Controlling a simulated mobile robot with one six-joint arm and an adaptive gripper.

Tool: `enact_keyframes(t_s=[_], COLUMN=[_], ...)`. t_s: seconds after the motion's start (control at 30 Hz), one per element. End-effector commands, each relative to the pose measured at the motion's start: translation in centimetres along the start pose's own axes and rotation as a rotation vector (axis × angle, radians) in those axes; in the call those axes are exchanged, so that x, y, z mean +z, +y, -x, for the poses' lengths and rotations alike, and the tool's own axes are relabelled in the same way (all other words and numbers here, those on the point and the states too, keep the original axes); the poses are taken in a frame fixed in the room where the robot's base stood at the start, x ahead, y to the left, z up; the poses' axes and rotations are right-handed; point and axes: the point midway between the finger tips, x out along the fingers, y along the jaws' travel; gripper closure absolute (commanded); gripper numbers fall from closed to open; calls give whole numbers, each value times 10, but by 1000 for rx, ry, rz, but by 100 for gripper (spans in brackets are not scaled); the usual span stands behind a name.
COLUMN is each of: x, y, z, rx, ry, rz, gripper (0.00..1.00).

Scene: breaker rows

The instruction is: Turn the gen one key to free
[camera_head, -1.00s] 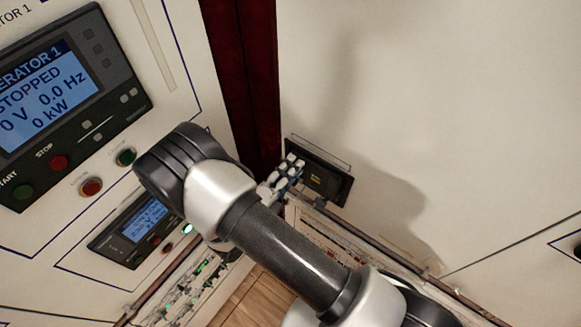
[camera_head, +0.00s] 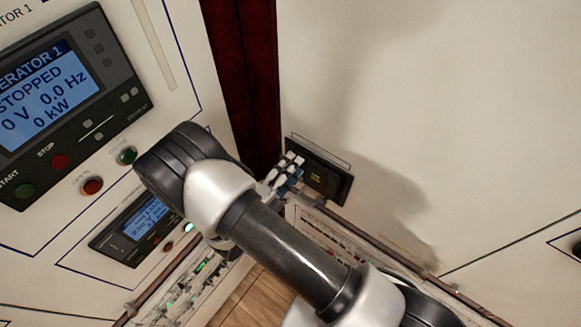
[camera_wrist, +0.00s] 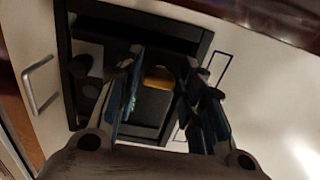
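My gripper (camera_head: 287,172) is at a small dark panel (camera_head: 328,181) on the pale wall, right of the dark red post. In the wrist view my gripper (camera_wrist: 165,82) has its two blue-black fingers spread apart. A rounded yellow patch (camera_wrist: 158,77) shows in the gap between them, in front of the black panel face (camera_wrist: 152,106). I cannot tell whether the fingers touch anything. No key shape or position marking is readable. The generator 1 display (camera_head: 50,92) reads STOPPED, 0 V, 0.0 Hz, 0 kW.
Left of the post are a green start button (camera_head: 24,191), a red stop button (camera_head: 60,161) and a smaller display (camera_head: 146,218). A dark red post (camera_head: 243,80) stands beside my arm. A metal handle (camera_wrist: 41,84) shows at left in the wrist view.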

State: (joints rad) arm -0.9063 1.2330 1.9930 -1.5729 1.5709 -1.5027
Motion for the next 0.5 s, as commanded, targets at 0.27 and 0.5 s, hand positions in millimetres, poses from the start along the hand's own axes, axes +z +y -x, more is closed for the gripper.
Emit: enact_keyframes(t_s=[0.27, 0.5], x=[0, 1], y=[0, 0], z=[0, 5], rx=[0, 0], ry=[0, -2], rz=[-1, -1], gripper=[52, 52])
